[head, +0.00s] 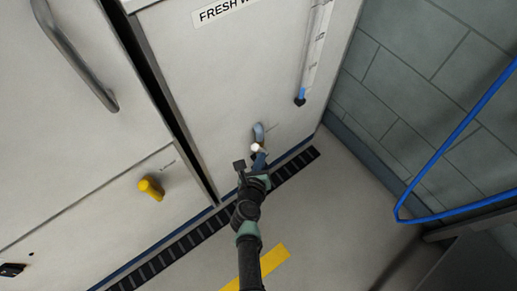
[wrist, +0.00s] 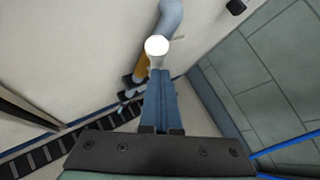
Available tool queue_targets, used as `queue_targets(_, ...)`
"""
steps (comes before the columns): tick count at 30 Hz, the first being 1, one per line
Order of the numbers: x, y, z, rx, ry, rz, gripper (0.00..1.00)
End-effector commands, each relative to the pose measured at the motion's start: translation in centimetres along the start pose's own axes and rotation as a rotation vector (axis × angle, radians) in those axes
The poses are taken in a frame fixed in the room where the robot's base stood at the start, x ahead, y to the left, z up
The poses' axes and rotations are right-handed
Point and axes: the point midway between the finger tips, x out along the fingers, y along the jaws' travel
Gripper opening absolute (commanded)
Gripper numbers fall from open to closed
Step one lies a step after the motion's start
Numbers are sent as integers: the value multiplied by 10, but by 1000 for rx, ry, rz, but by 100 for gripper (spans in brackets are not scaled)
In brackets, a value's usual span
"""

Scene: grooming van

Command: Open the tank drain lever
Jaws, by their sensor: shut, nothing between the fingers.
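The fresh-water tank front (head: 215,85) is a pale panel with a cut-off "FRESH W" label. Low on it is a grey-blue curved fitting (head: 258,131), also in the wrist view (wrist: 169,16). A white ball knob (wrist: 156,45) sits just below that fitting; it looks like the end of the drain lever and also shows in the head view (head: 256,148). An orange-brown part (wrist: 142,67) shows behind the knob. My gripper (wrist: 158,74) is shut and empty, its blue fingertips just below the knob. I cannot tell whether they touch it.
A yellow knob (head: 151,188) sticks out of the left panel. A sight gauge (head: 315,45) is right of the label. A black slotted floor strip (head: 180,248) runs along the base. A blue hose or rail (head: 447,145) is by the tiled right wall.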

Motion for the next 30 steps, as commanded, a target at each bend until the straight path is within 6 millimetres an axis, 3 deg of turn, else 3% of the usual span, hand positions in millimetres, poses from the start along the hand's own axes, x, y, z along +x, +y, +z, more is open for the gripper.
queue_targets(18, 3, -19, 12, 1, -10, 0, 0)
queue_targets(30, 5, -21, 14, 0, -12, 1, 0)
